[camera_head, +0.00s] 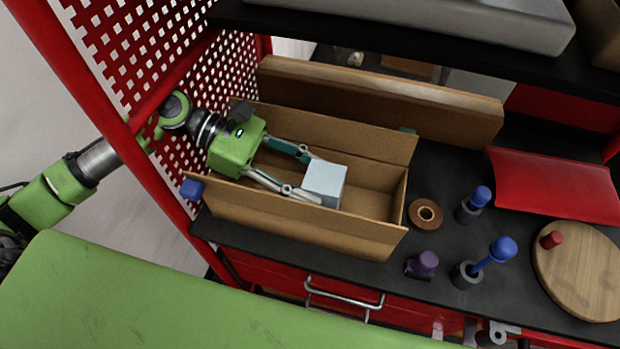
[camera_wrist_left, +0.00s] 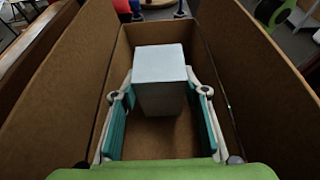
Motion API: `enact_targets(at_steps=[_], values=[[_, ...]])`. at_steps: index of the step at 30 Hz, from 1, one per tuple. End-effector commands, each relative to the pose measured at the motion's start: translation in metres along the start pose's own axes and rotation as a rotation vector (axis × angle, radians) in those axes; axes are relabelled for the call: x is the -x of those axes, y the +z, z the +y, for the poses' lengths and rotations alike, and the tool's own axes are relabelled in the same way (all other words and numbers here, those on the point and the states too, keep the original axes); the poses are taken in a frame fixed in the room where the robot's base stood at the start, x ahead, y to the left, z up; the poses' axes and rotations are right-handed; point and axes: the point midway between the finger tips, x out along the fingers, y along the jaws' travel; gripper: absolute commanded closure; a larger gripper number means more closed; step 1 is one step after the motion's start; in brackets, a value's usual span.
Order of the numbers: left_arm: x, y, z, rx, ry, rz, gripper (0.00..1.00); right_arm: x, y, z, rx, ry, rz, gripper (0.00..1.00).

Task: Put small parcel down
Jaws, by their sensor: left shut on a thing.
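The small parcel is a pale grey-white box (camera_head: 324,183). My left gripper (camera_head: 312,174) is shut on it, one finger on each side. In the left wrist view the parcel (camera_wrist_left: 160,75) sits between the two teal-padded fingers (camera_wrist_left: 160,100). The parcel and fingers are inside an open long cardboard box (camera_head: 300,226), near its right half. The cardboard walls rise on both sides of the gripper in the left wrist view. I cannot tell whether the parcel touches the box floor. My right gripper is not in view.
The cardboard box stands on a black worktop (camera_head: 440,180) beside a red perforated panel (camera_head: 165,60). A tape roll (camera_head: 425,214), blue-knobbed pieces (camera_head: 481,197), a purple knob (camera_head: 423,264) and a round wooden board (camera_head: 578,270) are to the right. A dark shelf (camera_head: 400,50) overhangs the back.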

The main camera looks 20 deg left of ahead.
Motion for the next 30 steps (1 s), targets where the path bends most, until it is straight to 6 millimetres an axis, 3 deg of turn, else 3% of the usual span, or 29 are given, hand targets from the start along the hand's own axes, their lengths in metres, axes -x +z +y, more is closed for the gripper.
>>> enact_targets(at_steps=[3,12,13,15,26,30], values=[[-0.004,-0.010,0.000,0.000,0.001,-0.002,0.91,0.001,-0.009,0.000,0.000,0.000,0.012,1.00],[-0.005,-0.011,0.000,0.000,0.001,-0.001,0.91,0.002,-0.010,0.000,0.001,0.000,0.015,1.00],[-0.005,-0.012,0.000,0.000,0.001,0.000,0.54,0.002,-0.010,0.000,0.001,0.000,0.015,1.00],[-0.005,-0.012,0.000,0.000,0.001,0.000,0.42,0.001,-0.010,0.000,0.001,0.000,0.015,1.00],[-0.004,-0.010,0.000,-0.003,0.001,0.001,0.42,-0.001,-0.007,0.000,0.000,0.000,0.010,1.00],[0.016,-0.006,0.001,0.004,0.003,0.003,0.42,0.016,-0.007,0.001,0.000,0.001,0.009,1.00]])
